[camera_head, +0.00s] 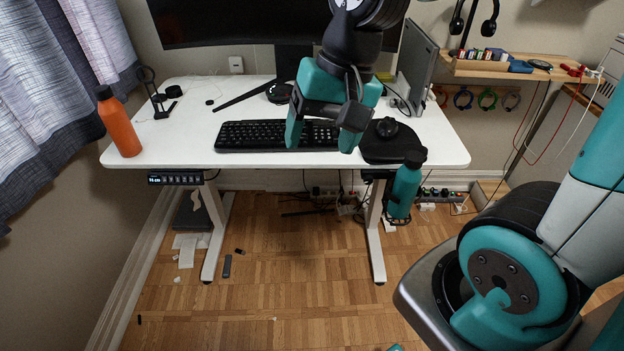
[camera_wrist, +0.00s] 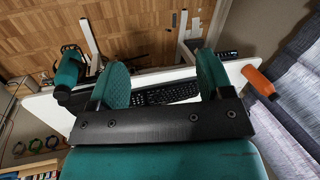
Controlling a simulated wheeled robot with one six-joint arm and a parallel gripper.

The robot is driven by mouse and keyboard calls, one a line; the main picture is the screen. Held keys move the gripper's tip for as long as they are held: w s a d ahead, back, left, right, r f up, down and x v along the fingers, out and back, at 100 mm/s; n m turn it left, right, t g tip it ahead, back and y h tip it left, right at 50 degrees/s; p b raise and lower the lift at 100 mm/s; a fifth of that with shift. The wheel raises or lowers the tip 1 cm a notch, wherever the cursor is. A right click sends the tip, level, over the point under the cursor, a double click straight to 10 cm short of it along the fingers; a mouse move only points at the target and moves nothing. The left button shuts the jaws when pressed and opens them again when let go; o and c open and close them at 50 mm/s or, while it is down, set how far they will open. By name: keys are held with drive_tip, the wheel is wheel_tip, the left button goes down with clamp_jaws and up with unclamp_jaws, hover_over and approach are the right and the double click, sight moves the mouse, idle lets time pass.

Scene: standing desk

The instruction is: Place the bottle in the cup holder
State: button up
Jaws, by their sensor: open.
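An orange bottle (camera_head: 119,124) with a dark cap stands on the left end of the white desk; it also shows at the right of the wrist view (camera_wrist: 258,82). A teal bottle (camera_head: 405,187) with a dark cap sits upright at the desk's front right edge, in a black cup holder (camera_head: 397,219) mostly hidden by it. The teal bottle is also at the left of the wrist view (camera_wrist: 67,76). My gripper (camera_head: 322,138) is open and empty above the desk, over the keyboard, between the two bottles and apart from both.
The keyboard (camera_head: 262,136), a mouse (camera_head: 387,127) on a dark pad, a monitor (camera_head: 270,22) and a laptop (camera_head: 417,65) are on the desk (camera_head: 190,130). A headphone stand (camera_head: 152,91) is behind the orange bottle. Floor in front is largely clear.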

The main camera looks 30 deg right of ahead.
drive_tip(key=s+a+r+n+p, duration=0.1)
drive_tip(key=s+a+r+n, duration=0.1)
drive_tip(key=s+a+n, duration=0.1)
drive_tip(key=s+a+r+n+g+y+p, duration=0.1)
drive_tip(key=s+a+r+n+p, duration=0.1)
drive_tip(key=s+a+n, duration=0.2)
drive_tip(key=shift+s+a+r+n, duration=0.15)
drive_tip(key=shift+s+r+n, duration=0.25)
drive_tip(key=shift+s+n, duration=1.15)
drive_tip(key=shift+w+n, duration=0.45)
